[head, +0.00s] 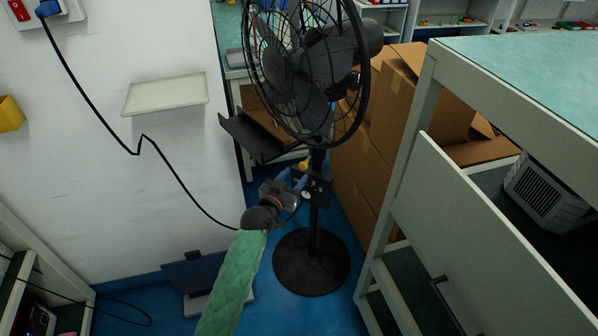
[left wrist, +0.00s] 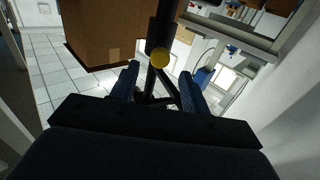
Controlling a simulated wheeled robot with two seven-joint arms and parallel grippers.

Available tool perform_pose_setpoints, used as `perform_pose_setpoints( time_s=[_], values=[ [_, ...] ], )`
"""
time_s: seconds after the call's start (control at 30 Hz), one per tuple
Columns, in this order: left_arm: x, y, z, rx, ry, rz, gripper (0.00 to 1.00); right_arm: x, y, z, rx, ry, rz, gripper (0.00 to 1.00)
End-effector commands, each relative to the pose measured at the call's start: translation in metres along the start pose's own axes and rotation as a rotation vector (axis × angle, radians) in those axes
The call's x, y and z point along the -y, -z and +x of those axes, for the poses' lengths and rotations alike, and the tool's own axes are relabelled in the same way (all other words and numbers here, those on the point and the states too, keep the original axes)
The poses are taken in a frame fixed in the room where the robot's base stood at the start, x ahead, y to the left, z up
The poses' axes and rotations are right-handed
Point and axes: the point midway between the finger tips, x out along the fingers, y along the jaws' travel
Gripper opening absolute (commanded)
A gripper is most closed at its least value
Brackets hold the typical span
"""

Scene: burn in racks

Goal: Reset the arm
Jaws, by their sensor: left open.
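My left gripper (head: 297,177) reaches in with its green-sleeved arm from below and is at the black pedestal fan's (head: 312,215) control box (head: 318,188). Its two blue fingers are apart with nothing held between them. A round yellow knob (head: 304,164) shows just beyond the fingertips. In the left wrist view the gripper (left wrist: 160,80) is open, and the yellow knob (left wrist: 160,59) lies in front of the gap, apart from both fingers as far as I can tell. The fan's dark pole (left wrist: 163,28) rises behind it. My right gripper is in neither view.
Stacked cardboard boxes (head: 362,150) stand right of the fan. A bench with a green top (head: 530,75) and a pale side panel (head: 470,240) fills the right. A white wall (head: 110,200) with a small shelf (head: 166,93) and hanging black cable is left. Blue floor shows around the fan base.

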Motion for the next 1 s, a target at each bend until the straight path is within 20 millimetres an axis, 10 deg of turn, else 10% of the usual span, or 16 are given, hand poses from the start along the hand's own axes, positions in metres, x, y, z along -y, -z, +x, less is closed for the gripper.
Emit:
perform_pose_setpoints(
  time_s=[0.8,1.0],
  values=[
    [0.000,0.000,-0.020,0.001,0.000,-0.018,0.46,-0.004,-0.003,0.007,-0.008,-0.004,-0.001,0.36],
    [-0.011,-0.027,-0.022,0.148,-0.052,-0.091,0.46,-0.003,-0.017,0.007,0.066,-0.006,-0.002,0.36]
  ],
)
